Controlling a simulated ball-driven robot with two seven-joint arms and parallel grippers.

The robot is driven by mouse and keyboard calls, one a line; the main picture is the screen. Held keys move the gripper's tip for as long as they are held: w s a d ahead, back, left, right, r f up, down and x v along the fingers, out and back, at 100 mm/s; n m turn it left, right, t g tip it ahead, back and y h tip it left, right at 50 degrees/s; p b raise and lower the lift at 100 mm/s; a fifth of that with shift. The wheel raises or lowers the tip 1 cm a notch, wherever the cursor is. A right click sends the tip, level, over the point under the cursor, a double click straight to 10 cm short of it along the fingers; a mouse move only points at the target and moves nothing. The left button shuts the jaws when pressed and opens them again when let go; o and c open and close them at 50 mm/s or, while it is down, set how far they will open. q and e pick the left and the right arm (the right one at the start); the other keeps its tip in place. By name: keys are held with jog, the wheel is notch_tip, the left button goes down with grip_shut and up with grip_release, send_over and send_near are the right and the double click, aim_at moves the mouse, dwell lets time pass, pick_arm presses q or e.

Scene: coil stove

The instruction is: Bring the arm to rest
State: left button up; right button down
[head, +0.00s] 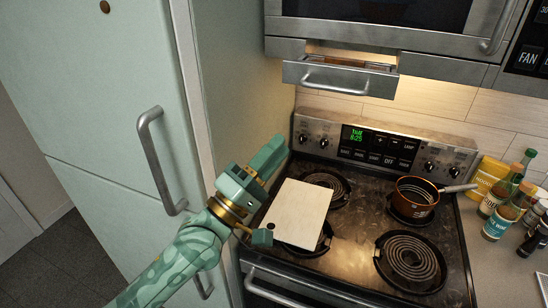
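My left arm comes in from the lower left, and its green gripper (273,190) is beside the stove's left edge. Its two fingers are spread wide apart with nothing visible between them. The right gripper is not in the head view. A pale rectangular board (300,214) lies over the left burners of the coil stove (345,253), just right of the gripper in the picture. I cannot tell how close the gripper is to the board or the stove.
A copper pot (415,197) sits on the back right burner, handle pointing right. Bottles and jars (497,222) crowd the counter at right. A drawer (340,77) is pulled out under the microwave (390,25). The fridge (110,110) stands close at left.

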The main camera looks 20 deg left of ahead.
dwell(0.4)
pick_arm(q)
jog(key=w+a+f+m+g+y+b, duration=0.1)
jog(key=w+f+m+g+y, duration=0.1)
jog(key=f, duration=0.6)
jog(key=w+a+f+m+g+y, duration=0.1)
jog(key=w+a+f+m, duration=0.15)
jog(key=f, duration=0.55)
jog(key=w+a+f+m+g+y+b, duration=0.1)
jog(key=w+f+m+g+y, duration=0.15)
jog(key=f, duration=0.65)
jog(key=s+a+f+m+g+y+b, duration=0.1)
jog(key=s+a+f+g+b, duration=0.15)
jog(key=f, duration=0.85)
jog(key=s+a+f+m+g+y+b, duration=0.1)
jog(key=s+f+m, duration=0.15)
jog(key=f, duration=0.85)
jog(key=s+a+f+m+g+y+b, duration=0.1)
jog(key=s+a+f+g+b, duration=0.15)
jog(key=s+f, duration=0.8)
jog(key=s+a+f+m+g+y+b, duration=0.1)
jog(key=s+f+m+g+b, duration=0.2)
jog(key=s+f, duration=0.8)
jog(key=s+d+f+g+b, duration=0.3)
jog(key=s+f+g+b, duration=0.3)
jog(key=s+f, duration=1.1)
jog(key=s, duration=0.4)
jog(key=shift+s+d+f+y+b, duration=0.15)
jog(key=shift+d+f+y+b, duration=0.05)
jog(key=shift+f+y+b, duration=0.2)
